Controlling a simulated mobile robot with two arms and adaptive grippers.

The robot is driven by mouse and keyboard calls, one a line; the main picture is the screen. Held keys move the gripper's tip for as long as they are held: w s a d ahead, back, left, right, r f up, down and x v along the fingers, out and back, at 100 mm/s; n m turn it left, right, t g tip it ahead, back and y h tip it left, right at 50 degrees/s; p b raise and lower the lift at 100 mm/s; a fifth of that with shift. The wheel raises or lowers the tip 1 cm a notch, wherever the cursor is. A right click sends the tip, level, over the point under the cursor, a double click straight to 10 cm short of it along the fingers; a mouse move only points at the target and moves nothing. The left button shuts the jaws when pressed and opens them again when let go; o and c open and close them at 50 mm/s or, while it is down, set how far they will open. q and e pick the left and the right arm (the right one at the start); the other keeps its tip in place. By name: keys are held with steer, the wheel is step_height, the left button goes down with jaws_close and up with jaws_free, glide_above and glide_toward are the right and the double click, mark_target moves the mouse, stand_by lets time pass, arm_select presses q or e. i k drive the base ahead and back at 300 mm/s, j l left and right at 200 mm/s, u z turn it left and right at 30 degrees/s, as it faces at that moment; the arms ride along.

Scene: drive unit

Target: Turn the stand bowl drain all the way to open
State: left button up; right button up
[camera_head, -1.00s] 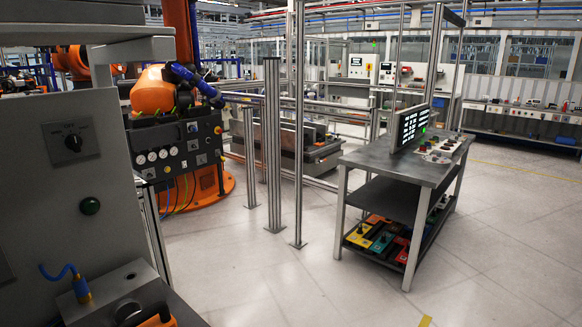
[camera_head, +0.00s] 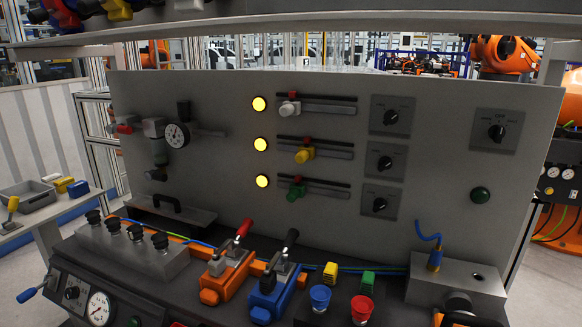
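A grey panel stand (camera_head: 330,130) fills the middle of the head view. At its left is a fitting with a round dial gauge (camera_head: 177,135) and a red-tipped knob (camera_head: 124,127). A grey bowl-like body (camera_head: 160,152) hangs below this fitting. A small dark piece at the bowl's lower end (camera_head: 156,174) looks like the drain; its open or closed position is too small to tell. Neither of my grippers is in view, and nothing is touching the fitting.
The bench holds a black handle plate (camera_head: 170,210), an orange toggle clamp (camera_head: 226,275), a blue toggle clamp (camera_head: 274,290), and blue and red cups (camera_head: 361,308). A shelf (camera_head: 330,22) crosses above the panel. A side table with a grey tray (camera_head: 27,195) stands left.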

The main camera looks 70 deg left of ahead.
mark_target(156, 176)
steer(key=u, duration=3.15)
steer(key=j, duration=0.1)
